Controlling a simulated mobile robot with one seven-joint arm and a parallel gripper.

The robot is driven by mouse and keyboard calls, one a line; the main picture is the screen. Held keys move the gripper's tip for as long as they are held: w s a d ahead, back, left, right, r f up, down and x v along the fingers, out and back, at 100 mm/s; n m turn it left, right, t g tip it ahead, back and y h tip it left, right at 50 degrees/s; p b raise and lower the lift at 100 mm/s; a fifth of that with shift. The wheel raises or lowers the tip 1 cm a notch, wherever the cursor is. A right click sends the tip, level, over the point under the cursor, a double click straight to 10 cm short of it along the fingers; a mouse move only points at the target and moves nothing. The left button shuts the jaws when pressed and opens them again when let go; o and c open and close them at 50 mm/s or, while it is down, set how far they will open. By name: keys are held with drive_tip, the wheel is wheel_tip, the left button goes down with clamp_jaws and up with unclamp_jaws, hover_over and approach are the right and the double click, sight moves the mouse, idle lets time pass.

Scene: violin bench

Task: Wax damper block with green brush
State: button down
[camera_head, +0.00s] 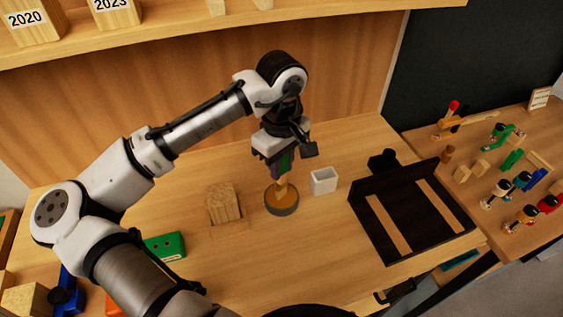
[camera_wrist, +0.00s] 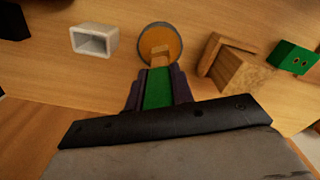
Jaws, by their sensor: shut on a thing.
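My gripper (camera_head: 279,166) is shut on the green brush (camera_wrist: 158,88), which points downward; its green handle shows between the fingers. The brush's pale tan end (camera_head: 282,189) is over the round dark-rimmed tin of amber wax (camera_head: 281,210). In the wrist view the tan end overlaps the tin (camera_wrist: 173,35); whether it touches the wax I cannot tell. A wooden block (camera_head: 222,203), apparently the damper block, sits on the bench left of the tin. It also shows in the wrist view (camera_wrist: 241,76), right of the tin.
A white square cup (camera_head: 323,181) stands just right of the tin. A black tray (camera_head: 441,238) with wooden strips lies further right. A green block (camera_head: 164,246) is at the left. Many small coloured items fill the right-hand table. Bare bench lies in front of the tin.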

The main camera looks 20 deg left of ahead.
idle(0.5)
wheel_tip(320, 180, up, 5)
drive_tip(key=p, duration=0.5)
drive_tip(key=shift+r, duration=0.95)
